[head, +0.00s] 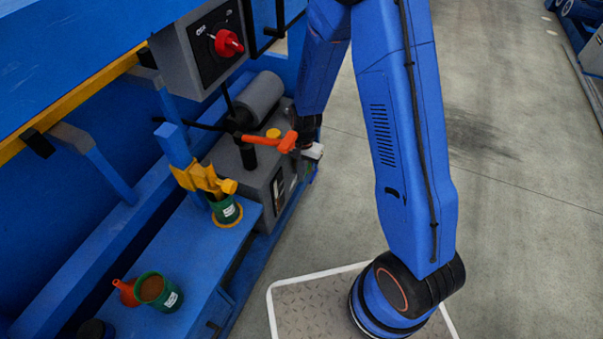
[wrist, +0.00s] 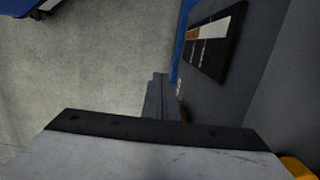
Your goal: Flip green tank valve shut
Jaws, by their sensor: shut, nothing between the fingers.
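No valve that I can clearly call green shows. A lever with an orange-red handle (head: 270,141) stands on top of the grey tank (head: 230,165) in the head view, its end close to my arm's wrist. My gripper (head: 313,152) is beside the tank's right end, low and partly hidden by my arm; it looks empty and shut. In the wrist view my gripper (wrist: 158,98) points down along the tank's grey side (wrist: 240,95), near a dark gauge panel (wrist: 215,42). The lever does not show clearly there. I cannot tell whether my gripper touches the tank.
A yellow spout (head: 203,180) hangs over a green cup (head: 226,211) on the blue bench. A green cup with brown contents (head: 155,290) and an orange funnel (head: 126,292) stand nearer. A control box with a red knob (head: 228,43) is above. The floor (head: 510,150) at right is clear.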

